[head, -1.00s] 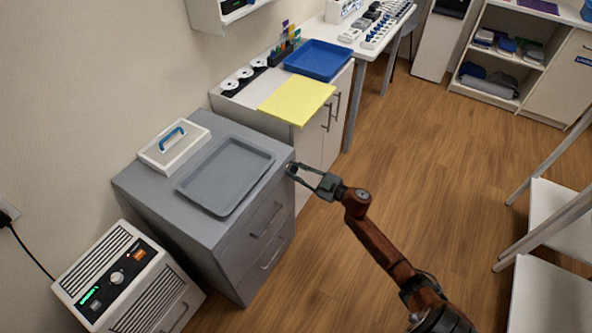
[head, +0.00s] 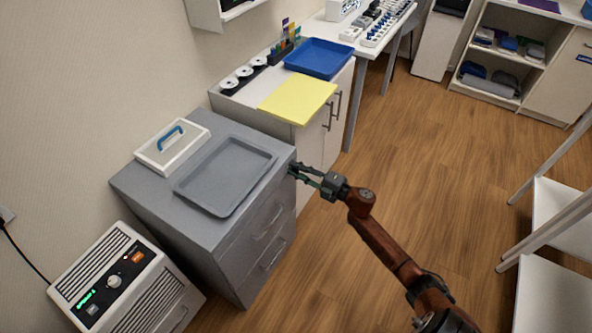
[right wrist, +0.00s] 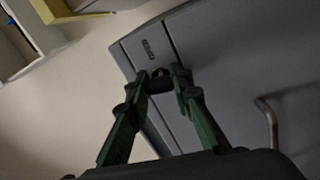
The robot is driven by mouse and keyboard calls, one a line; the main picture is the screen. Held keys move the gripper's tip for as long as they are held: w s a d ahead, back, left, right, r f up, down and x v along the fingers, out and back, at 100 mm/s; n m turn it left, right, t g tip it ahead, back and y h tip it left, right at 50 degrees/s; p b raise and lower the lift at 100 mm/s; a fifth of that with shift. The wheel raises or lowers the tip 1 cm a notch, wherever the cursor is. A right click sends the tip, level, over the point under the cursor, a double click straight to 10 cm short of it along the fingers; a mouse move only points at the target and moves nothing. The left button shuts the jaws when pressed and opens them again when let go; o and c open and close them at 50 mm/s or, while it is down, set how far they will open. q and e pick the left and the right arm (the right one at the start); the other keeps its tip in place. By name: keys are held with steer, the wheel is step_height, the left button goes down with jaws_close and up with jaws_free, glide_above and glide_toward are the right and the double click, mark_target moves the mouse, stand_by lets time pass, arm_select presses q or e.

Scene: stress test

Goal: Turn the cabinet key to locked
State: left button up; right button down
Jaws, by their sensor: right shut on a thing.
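The grey cabinet (head: 250,240) stands against the wall with drawers on its front. My right gripper (head: 292,170) reaches its upper front corner from the right. In the right wrist view the fingertips (right wrist: 166,82) close around a small dark key (right wrist: 158,72) at the cabinet face. A small marked label (right wrist: 147,48) sits just above the key, too small to read. The fingers hide most of the key, so I cannot tell its angle. My left gripper is not in view.
A grey tray (head: 226,176) and a white lidded box with a blue handle (head: 172,148) rest on the cabinet top. A white unit with vents (head: 118,283) stands at the lower left. The wooden floor between is clear.

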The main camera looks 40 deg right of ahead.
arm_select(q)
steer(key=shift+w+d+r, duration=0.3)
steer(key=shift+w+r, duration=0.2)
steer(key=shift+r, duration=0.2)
arm_select(e)
steer(key=shift+f+n, duration=0.15)
steer(key=shift+n, duration=0.75)
arm_select(q)
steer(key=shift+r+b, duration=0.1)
steer(key=shift+b, duration=0.2)
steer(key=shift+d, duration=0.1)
arm_select(e)
steer(key=c, duration=1.7)
jaws_free()
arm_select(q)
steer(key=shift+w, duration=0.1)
arm_select(e)
steer(key=shift+s, duration=0.1)
steer(key=shift+s+d, duration=0.2)
steer(key=shift+s, duration=0.1)
steer(key=v, duration=1.1)
